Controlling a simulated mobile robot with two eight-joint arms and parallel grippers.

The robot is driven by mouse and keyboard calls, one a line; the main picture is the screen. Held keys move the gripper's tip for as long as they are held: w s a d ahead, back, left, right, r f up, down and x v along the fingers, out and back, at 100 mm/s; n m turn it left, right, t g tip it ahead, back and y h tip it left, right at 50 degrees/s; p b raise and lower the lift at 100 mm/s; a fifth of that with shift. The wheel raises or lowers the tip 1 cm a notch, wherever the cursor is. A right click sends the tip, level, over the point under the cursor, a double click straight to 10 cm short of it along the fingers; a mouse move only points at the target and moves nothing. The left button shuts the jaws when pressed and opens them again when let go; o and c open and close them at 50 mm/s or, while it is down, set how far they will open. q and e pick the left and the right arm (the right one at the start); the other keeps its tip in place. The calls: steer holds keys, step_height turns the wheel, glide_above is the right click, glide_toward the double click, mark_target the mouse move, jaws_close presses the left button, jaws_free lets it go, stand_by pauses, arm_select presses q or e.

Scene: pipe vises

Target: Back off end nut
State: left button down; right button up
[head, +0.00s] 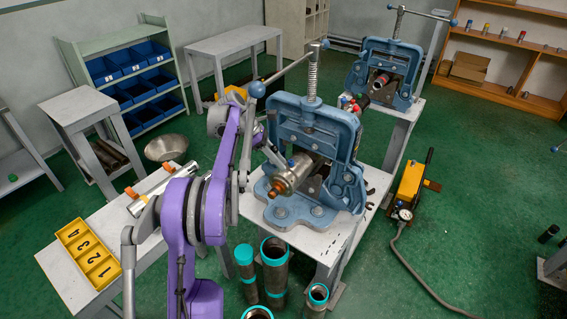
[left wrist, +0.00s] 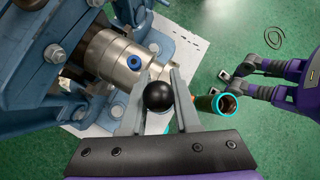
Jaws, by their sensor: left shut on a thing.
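A silver cylindrical fitting (head: 293,176) with a blue knob and a copper-coloured end (head: 274,191) sits in the near blue pipe vise (head: 325,125). It also shows in the left wrist view (left wrist: 118,54), where the blue knob (left wrist: 134,62) faces me. My left gripper (head: 274,158) is beside the fitting, shut on a black ball knob (left wrist: 158,96). What the knob is joined to is hidden. A purple arm of mine with grey end parts (left wrist: 246,76) shows at the right of the left wrist view; whether its jaws are open is unclear.
A second vise (head: 385,65) stands behind on another bench. Teal-ended pipes (head: 274,265) stand in front of the near bench. A yellow pump (head: 410,182) with a hose is on the right floor.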

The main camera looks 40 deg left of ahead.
arm_select(q)
steer(key=shift+w+a+f+h, duration=0.1)
steer(key=shift+a+f+h, duration=0.1)
steer(key=shift+a+h, duration=0.5)
steer(key=shift+d, duration=0.15)
steer(key=c, duration=1)
jaws_free()
steer(key=shift+c, duration=0.2)
steer(key=shift+o, duration=0.8)
steer(key=shift+w+f, duration=0.1)
steer(key=shift+w, duration=0.15)
steer(key=shift+s, duration=0.2)
